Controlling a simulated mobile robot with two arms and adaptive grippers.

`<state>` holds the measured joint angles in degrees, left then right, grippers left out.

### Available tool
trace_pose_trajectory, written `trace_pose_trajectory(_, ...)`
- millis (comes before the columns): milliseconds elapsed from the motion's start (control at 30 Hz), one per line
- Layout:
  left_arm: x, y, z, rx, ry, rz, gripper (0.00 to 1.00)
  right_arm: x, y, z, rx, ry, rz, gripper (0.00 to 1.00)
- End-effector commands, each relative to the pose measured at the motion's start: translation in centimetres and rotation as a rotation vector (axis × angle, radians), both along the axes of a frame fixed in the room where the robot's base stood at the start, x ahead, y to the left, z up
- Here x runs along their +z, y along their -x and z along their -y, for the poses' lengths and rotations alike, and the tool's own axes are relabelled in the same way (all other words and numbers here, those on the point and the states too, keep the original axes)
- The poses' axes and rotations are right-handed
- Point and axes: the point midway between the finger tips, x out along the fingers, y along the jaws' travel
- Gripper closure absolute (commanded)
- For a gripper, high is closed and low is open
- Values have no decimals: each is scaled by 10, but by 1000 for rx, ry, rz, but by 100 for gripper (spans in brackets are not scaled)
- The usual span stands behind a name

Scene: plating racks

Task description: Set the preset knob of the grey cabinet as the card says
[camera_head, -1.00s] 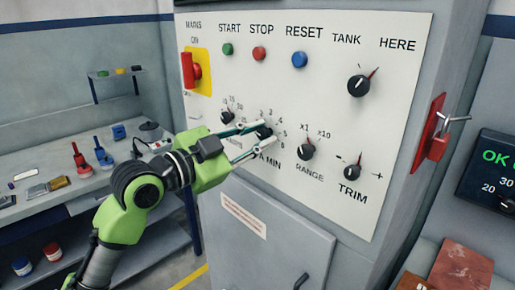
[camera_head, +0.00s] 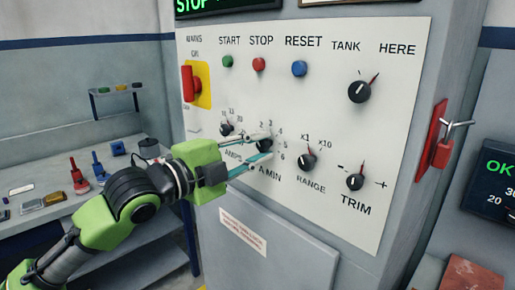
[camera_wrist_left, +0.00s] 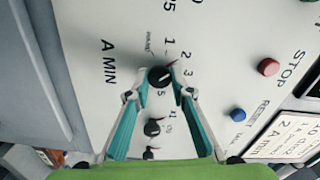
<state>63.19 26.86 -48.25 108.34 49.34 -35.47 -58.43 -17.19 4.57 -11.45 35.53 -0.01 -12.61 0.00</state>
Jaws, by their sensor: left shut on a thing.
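The grey cabinet (camera_head: 310,268) has a white panel (camera_head: 215,100) facing me. My left gripper (camera_head: 267,146) is shut on a black knob (camera_head: 263,147) with numbers around it, above the label A MIN. In the left wrist view the left gripper's fingers (camera_wrist_left: 158,90) lie on either side of this knob (camera_wrist_left: 158,76). The fingers partly hide it in the head view, and its exact setting is hard to read. A white printed card (camera_wrist_left: 285,140) shows at the right of the wrist view. Its writing is too small to read fully. My right gripper is not in view.
Other black knobs stand close by: AMPS (camera_head: 226,129), RANGE (camera_head: 306,162), TRIM (camera_head: 355,182) and TANK (camera_head: 359,91). Above are green, red (camera_head: 258,64) and blue buttons and the red mains switch (camera_head: 190,84).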

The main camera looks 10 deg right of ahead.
Motion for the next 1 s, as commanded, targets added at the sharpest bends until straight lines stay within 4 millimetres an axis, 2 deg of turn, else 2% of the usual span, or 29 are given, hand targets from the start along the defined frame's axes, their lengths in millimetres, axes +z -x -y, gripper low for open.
trace_pose_trajectory(567,-1,1,1,-1,-20,25,100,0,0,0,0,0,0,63)
trace_pose_trajectory(600,-1,1,1,-1,-20,25,73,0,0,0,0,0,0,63)
trace_pose_trajectory(633,-1,1,1,-1,-20,25,66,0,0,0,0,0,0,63)
trace_pose_trajectory(667,-1,1,1,-1,-20,24,62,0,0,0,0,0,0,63)
trace_pose_trajectory(1000,-1,1,-1,0,-19,24,62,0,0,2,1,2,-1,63)
